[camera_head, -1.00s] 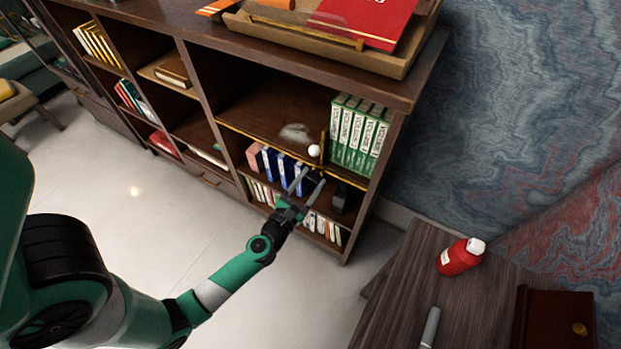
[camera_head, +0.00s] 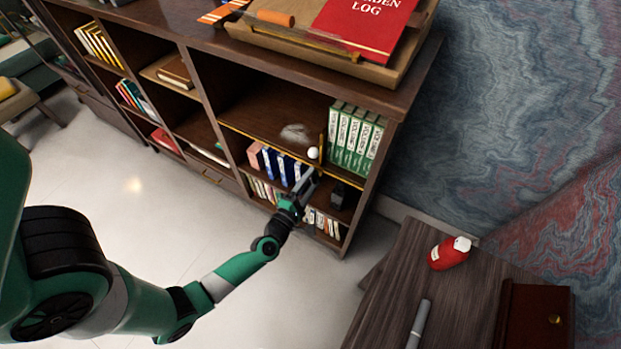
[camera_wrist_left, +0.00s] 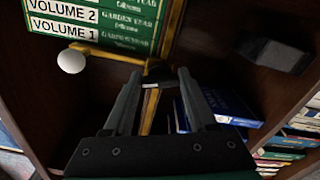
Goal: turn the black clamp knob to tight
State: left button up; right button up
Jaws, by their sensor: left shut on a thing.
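The black clamp knob (camera_wrist_left: 158,71) shows in the left wrist view between my left fingertips, against a brass rail (camera_wrist_left: 175,30). A small pale mark shows at its near edge. My left gripper (camera_wrist_left: 157,76) is shut on the knob, a finger on each side. In the head view my left gripper (camera_head: 316,172) reaches the bookcase's rail, and its fingers hide most of the knob. I cannot read the knob's setting. A white ball (camera_head: 313,153) sits just above the fingertips; it also shows left of them in the left wrist view (camera_wrist_left: 71,61). My right gripper is not in view.
Green volumes (camera_head: 355,138) stand on the shelf just beyond the rail. Blue books (camera_head: 286,168) and a dark block (camera_head: 338,196) are on the shelf below. A dark wooden desk (camera_head: 390,290) with a red bottle (camera_head: 449,254) is at lower right. The floor between is clear.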

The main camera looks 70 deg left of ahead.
pick_arm(q)
jog(key=shift+m+p, duration=0.65)
jog(key=shift+m, duration=1.25)
jog(key=o, duration=1.4)
jog(key=shift+c, duration=0.2)
jog(key=shift+d, duration=0.1)
jog(key=p+v, duration=0.3)
jog(key=v, duration=0.8)
jog(key=shift+s, duration=0.25)
jog(key=shift+d, duration=0.15)
